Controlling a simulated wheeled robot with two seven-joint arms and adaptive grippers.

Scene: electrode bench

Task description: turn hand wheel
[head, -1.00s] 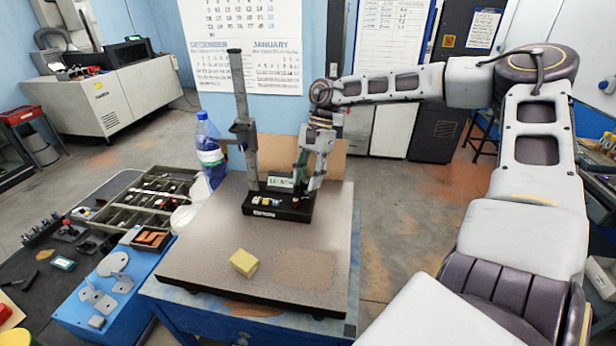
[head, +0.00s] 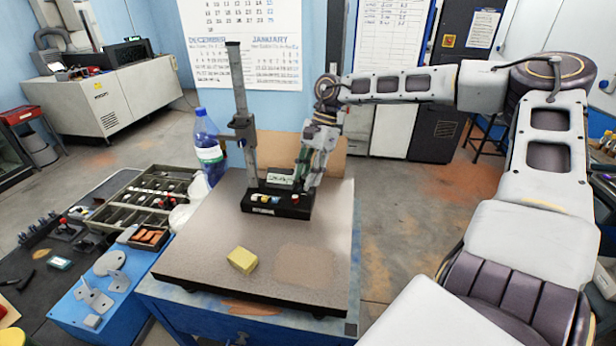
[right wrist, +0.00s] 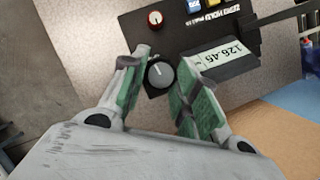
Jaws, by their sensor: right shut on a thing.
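A grey round hand wheel (right wrist: 160,75) with a pale mark on its face sits on the black base of a gauge in the right wrist view. The green-padded fingers of my right gripper (right wrist: 162,88) lie on either side of it, shut on it. In the head view my right gripper (head: 307,180) reaches down, tilted, at the right rear of the black base (head: 275,206) and hides the wheel there. A display (right wrist: 218,58) beside the wheel appears to read 126.45. My left gripper is not in view.
A tall grey column (head: 239,100) rises from the base's left side. A small red knob (right wrist: 155,18) sits near the wheel. A yellow block (head: 242,260) lies on the brown plate (head: 200,235), whose front is otherwise clear. A bottle (head: 207,150) stands behind left.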

